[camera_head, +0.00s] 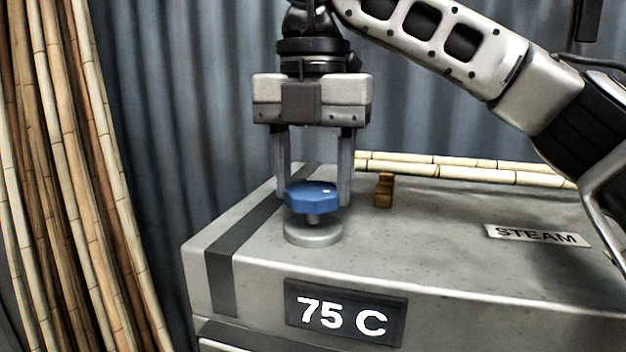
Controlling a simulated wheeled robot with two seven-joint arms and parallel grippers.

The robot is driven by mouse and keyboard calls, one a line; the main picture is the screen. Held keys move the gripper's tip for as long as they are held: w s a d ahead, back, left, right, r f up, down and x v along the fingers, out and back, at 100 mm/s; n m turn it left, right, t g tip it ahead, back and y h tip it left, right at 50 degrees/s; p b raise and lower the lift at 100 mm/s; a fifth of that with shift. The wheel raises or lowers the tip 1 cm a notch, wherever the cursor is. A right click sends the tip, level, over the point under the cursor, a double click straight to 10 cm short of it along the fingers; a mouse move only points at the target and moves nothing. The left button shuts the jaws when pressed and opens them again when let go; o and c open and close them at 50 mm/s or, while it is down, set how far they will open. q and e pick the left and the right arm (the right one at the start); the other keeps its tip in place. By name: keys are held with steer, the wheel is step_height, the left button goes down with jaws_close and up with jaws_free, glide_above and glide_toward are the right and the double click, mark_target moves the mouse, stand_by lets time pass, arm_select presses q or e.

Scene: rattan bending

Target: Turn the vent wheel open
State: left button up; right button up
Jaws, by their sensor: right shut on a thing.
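The vent wheel (312,196) is a blue, many-sided knob on a short stem above a round grey base (313,235). It stands on top of the grey steam box (420,240), near its left end. My right gripper (313,188) points straight down over the wheel, with one finger on each side of it. It is shut on the wheel's rim. The far parts of the fingers are partly hidden behind the wheel. My left gripper is not in view.
Rattan poles (70,170) lean at the left. Pale poles (470,172) lie along the box's back edge, by a small brown block (384,190). A "STEAM" label (537,236) is on the top and a "75 C" display (345,314) on the front. A corrugated wall stands behind.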

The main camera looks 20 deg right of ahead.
steer(key=m+b, duration=0.1)
steer(key=m, duration=0.4)
steer(key=shift+r+m, duration=0.1)
steer(key=shift+m, duration=0.3)
steer(key=m+b, duration=0.1)
steer(key=m, duration=0.5)
steer(key=shift+m+b, duration=0.3)
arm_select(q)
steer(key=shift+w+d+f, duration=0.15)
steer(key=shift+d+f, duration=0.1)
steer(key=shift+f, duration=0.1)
arm_select(e)
steer(key=shift+m, duration=0.3)
steer(key=o, duration=1)
steer(key=shift+c, duration=0.2)
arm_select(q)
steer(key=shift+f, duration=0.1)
